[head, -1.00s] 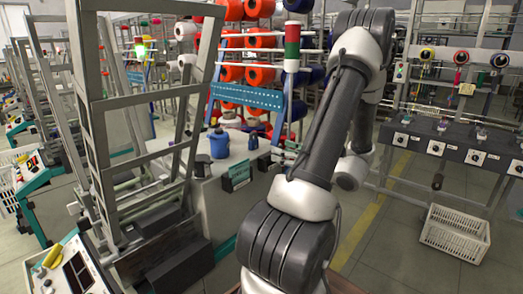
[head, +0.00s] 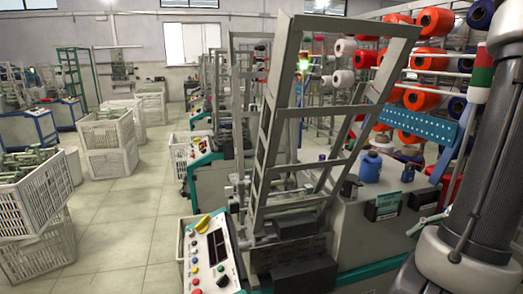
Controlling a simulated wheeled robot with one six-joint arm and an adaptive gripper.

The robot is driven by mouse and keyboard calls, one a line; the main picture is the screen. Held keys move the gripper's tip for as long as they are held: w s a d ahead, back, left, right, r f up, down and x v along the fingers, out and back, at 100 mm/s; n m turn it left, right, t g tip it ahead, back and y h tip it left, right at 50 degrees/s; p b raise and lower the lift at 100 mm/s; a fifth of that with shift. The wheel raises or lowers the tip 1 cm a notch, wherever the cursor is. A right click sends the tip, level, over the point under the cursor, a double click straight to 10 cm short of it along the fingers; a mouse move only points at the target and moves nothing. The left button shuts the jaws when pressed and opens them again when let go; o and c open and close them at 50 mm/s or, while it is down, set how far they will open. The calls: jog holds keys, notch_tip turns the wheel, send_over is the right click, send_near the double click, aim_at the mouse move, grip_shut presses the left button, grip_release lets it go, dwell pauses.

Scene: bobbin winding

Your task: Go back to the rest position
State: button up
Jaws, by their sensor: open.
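My arm stands at the right edge of the head view, with a dark link rising from a pale grey joint at the bottom right. Its upper part runs out of the picture. I cannot make out my gripper; the end of the arm is outside the frame or hidden behind the link. A small pale metal part (head: 425,224) shows just left of the arm, too small to identify.
A grey-framed winding machine (head: 262,190) stands close in the middle, its control panel (head: 212,252) at front. A blue container (head: 370,167) sits on its top. Orange spools (head: 416,98) fill a rack behind. White crates (head: 36,205) stand left; the floor (head: 130,235) between is clear.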

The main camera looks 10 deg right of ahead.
jog(key=w+a+r+n+h, duration=0.1)
jog(key=a+r+n+h, duration=0.2)
jog(key=a+r+n, duration=0.2)
jog(key=w+a+r+n+t+h, duration=0.1)
jog(key=a+r+n+h, duration=0.3)
jog(key=r+n, duration=0.6)
jog(key=shift+w+a+n, duration=0.5)
jog(key=shift+a+n, duration=0.15)
jog(key=shift+n, duration=0.55)
